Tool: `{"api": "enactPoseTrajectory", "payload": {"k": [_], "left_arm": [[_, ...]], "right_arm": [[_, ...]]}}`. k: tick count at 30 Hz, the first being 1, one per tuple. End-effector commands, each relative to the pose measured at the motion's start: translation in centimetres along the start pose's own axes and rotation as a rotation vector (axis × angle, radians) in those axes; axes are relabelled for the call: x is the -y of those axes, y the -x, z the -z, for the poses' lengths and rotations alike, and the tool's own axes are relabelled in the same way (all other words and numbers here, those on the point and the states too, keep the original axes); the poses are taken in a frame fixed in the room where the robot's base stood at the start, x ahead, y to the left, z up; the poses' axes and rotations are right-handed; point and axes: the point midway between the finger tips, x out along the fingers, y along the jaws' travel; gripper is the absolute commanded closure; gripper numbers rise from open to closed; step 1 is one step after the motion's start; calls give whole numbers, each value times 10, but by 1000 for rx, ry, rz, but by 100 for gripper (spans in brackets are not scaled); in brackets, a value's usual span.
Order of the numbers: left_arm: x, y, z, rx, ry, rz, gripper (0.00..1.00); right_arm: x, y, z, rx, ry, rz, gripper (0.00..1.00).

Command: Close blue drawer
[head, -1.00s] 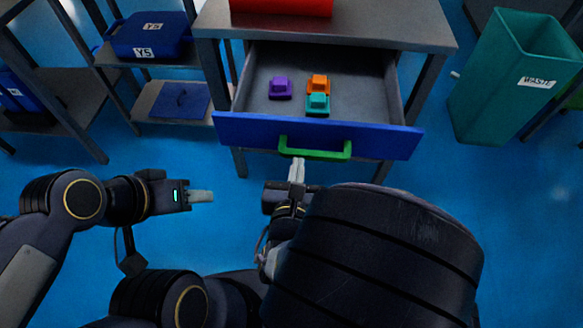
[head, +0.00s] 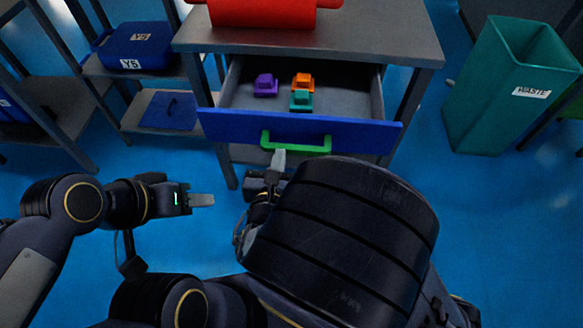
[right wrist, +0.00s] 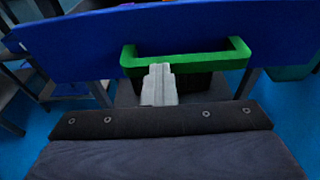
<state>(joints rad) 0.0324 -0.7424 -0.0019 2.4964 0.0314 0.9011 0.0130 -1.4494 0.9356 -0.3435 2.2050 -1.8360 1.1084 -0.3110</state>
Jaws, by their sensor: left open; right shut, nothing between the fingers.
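The blue drawer (head: 345,131) is partly open under a grey table (head: 390,40). Its blue front also shows in the right wrist view (right wrist: 190,35). A green handle (head: 312,147) is on the front, and the right wrist view shows it ahead of the fingers (right wrist: 215,58). My right gripper (head: 278,160) is shut and empty, its fingertips at the handle's left part in the head view; I cannot tell whether they touch it. My left gripper (head: 202,200) is open and empty, away to the left of the drawer.
Purple (head: 266,85), orange (head: 302,82) and teal (head: 301,100) toy vehicles lie in the drawer. A red object (head: 262,12) lies on the table. A teal waste bin (head: 490,110) stands right; a shelf with a blue box (head: 138,48) stands left.

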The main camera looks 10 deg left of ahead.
Motion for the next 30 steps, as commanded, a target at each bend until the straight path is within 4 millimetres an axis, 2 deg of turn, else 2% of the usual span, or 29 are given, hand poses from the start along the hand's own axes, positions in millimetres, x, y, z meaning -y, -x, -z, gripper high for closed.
{"api": "enactPoseTrajectory", "payload": {"k": [12,18,24,30], "left_arm": [[7,-14,-7,0,0,0,57],[9,-19,-10,0,0,0,57],[10,-22,-11,0,0,0,57],[11,-23,-12,0,0,0,57]], "right_arm": [[-4,-110,-20,0,-2,9,100],[-5,-153,-29,1,-1,7,100],[-6,-181,-36,-1,0,5,100],[-6,-194,-39,-1,2,4,100]]}}
